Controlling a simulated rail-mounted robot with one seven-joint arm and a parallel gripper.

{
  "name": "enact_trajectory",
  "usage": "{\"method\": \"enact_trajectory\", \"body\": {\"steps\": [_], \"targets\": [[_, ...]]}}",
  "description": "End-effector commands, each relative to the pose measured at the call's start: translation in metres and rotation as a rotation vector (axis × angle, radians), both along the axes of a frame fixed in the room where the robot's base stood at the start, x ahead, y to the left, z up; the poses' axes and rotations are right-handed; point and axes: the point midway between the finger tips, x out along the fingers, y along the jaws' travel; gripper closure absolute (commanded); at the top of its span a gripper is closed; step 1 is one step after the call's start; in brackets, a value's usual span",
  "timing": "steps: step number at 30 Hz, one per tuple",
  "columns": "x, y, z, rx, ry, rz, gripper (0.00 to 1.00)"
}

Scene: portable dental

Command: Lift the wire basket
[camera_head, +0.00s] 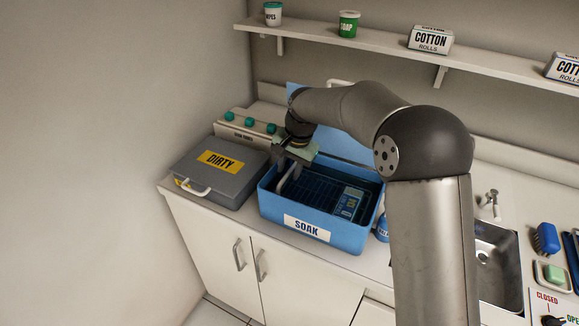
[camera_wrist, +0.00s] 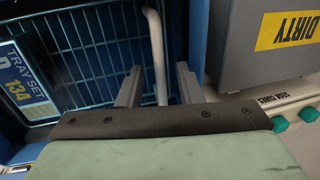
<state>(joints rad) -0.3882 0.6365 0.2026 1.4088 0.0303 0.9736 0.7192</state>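The dark wire basket (camera_head: 318,188) sits down inside the blue tub (camera_head: 312,245) marked SOAK, and its mesh also shows in the wrist view (camera_wrist: 95,45). Its pale upright handle (camera_head: 289,179) stands at the basket's left side. A tag (camera_head: 347,203) lies at the basket's right; in the wrist view it reads TRAY SET 134. My gripper (camera_head: 287,163) points down over the tub's left side. In the wrist view my gripper (camera_wrist: 158,85) is open, with one finger on each side of the handle (camera_wrist: 156,50) and gaps between.
A grey case (camera_head: 205,178) marked DIRTY stands close left of the tub. A box with green knobs (camera_head: 247,126) is behind it. A blue panel (camera_head: 345,149) stands behind the tub. A blue bottle (camera_head: 382,229) and a sink (camera_head: 497,265) are to the right.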

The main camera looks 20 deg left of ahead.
Motion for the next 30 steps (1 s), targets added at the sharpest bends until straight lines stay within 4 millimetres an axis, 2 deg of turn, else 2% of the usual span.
{"method": "enact_trajectory", "body": {"steps": [6, 7, 10, 17, 20, 27, 30], "targets": [[0.000, 0.000, 0.000, 0.000, 0.000, 0.000, 0.67], [0.000, 0.000, 0.000, 0.000, 0.000, 0.000, 0.73], [0.000, 0.000, 0.000, 0.000, 0.000, 0.000, 1.00], [0.000, 0.000, 0.004, 0.000, 0.000, 0.000, 1.00], [0.000, 0.000, 0.018, 0.001, -0.001, 0.000, 1.00], [0.000, -0.005, 0.072, 0.002, -0.003, -0.001, 1.00], [-0.001, -0.009, 0.082, 0.001, -0.003, -0.001, 1.00]]}}
